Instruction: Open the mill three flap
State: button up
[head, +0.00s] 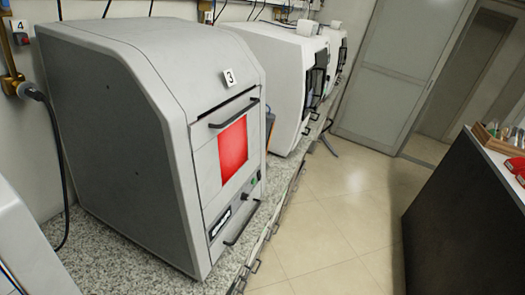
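Mill three (135,130) is a large grey machine on a speckled stone counter, with a "3" label (229,77) at its upper front edge. Its front flap (205,170) faces right and looks shut. The flap has a red lit window (233,151) and a dark bar handle (234,115) along its top. A second dark bar handle (242,222) sits low on the front, near a control strip. My gripper is not in view.
More white machines (272,75) stand further along the counter (75,228). A dark-sided bench (465,215) with a wooden box (500,143) and red items is on the right. Tiled floor (335,225) lies free between them. A grey door (395,65) is at the back.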

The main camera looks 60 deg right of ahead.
aim_at(238, 145)
jog(key=z, duration=1.3)
